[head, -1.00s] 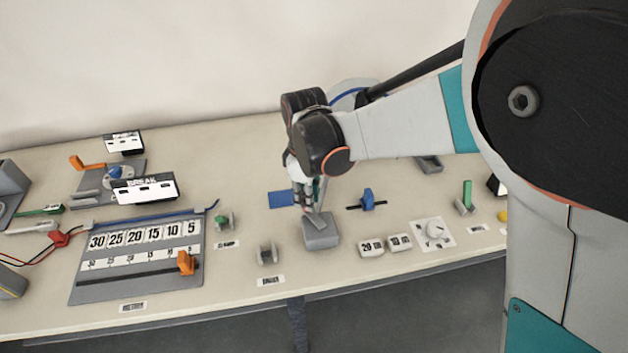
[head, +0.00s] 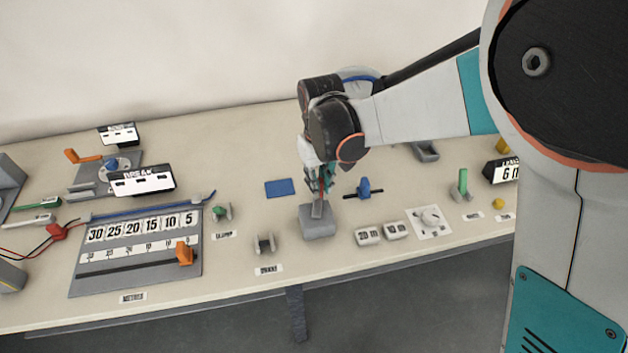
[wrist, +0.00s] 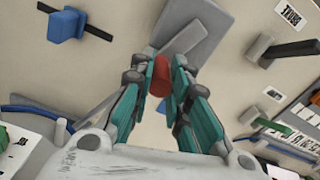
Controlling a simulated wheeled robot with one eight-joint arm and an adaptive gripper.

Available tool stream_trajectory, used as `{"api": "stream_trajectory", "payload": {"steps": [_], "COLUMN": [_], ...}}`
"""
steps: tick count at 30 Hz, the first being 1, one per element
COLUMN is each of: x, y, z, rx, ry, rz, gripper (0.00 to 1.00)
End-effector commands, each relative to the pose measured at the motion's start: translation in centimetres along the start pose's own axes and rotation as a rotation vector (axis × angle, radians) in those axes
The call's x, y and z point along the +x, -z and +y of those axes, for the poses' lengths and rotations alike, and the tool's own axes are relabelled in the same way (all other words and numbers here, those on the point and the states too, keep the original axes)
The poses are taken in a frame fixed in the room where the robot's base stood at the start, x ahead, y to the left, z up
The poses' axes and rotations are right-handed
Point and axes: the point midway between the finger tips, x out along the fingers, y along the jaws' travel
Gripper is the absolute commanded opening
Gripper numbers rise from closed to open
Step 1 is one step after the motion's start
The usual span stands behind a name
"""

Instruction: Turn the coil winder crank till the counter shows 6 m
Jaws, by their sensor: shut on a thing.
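A counter box (head: 503,170) at the right edge of the bench, in the head view, reads "6 M"; its right side is cut off by my body. My gripper (head: 322,185) points down over a grey block with a grey lever (head: 317,222) at the bench middle. In the wrist view my gripper (wrist: 160,92) is shut on a red cylindrical grip (wrist: 159,76), in front of a grey plate. The lever stands nearly upright. An orange crank-like handle (head: 82,156) sits by a blue hub at the back left, apart from my gripper. Which of these is the coil winder crank I cannot tell.
A blue piece on a dark bar (head: 364,188) stands right of my gripper. A blue flat tile (head: 279,188) lies left of it. A "BREAK" display (head: 143,180) and a numbered board (head: 140,270) fill the left. Two number blocks (head: 369,236) lie near the front edge.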

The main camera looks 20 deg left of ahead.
Motion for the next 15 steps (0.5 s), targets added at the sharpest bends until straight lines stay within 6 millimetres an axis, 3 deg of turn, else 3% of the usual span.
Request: {"api": "stream_trajectory", "payload": {"steps": [15], "x": [-0.04], "y": [-0.83], "z": [1.02], "rx": [0.25], "ry": [0.0], "rz": [0.001], "gripper": [0.0]}}
